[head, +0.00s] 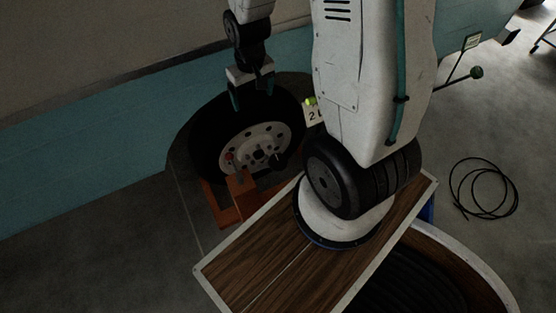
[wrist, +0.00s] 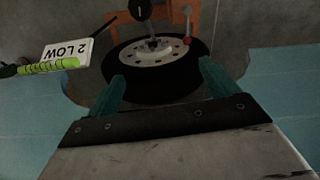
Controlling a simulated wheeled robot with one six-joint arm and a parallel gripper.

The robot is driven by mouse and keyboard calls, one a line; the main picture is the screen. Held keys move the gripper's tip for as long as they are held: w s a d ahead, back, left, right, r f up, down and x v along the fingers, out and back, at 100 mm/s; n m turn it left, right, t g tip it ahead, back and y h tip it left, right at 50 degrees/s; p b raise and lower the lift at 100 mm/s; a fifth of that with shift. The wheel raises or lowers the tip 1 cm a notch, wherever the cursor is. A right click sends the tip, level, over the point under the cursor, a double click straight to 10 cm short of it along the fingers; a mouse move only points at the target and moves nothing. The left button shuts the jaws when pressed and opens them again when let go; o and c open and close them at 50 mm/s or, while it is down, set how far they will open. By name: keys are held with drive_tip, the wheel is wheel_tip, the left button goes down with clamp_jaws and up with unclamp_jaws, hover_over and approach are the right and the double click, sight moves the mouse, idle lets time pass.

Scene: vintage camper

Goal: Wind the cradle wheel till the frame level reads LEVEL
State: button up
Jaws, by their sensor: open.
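The frame level is a yellow-green vial (head: 310,101) behind my arm in the head view. A black tyre with a pale, holed hub (head: 252,148) sits in the camper's wheel arch. An orange cradle (head: 235,200) stands in front of it, with a red-knobbed lever (wrist: 187,22) and a dark round part (wrist: 140,8). I cannot tell which part is the winding wheel. My gripper (head: 252,94) is open and empty near the tyre's upper part; it also shows in the wrist view (wrist: 161,78).
The teal camper side (head: 100,170) runs along the left. My wood-topped base fills the lower middle. A black cable coil (head: 484,188) lies on the floor at right. A rod with a green ball (head: 477,72) juts out at upper right. Grey floor is clear at lower left.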

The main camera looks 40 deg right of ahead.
wheel_tip(320, 180, down, 13)
drive_tip(key=s+d, duration=0.2)
drive_tip(key=d, duration=0.1)
drive_tip(key=m, duration=0.1)
hover_over(278, 160)
drive_tip(key=shift+g, duration=0.3)
wheel_tip(278, 160, down, 11)
drive_tip(key=shift+f, duration=0.15)
wheel_tip(278, 160, down, 7)
drive_tip(key=shift+f, duration=0.15)
drive_tip(key=c, duration=1)
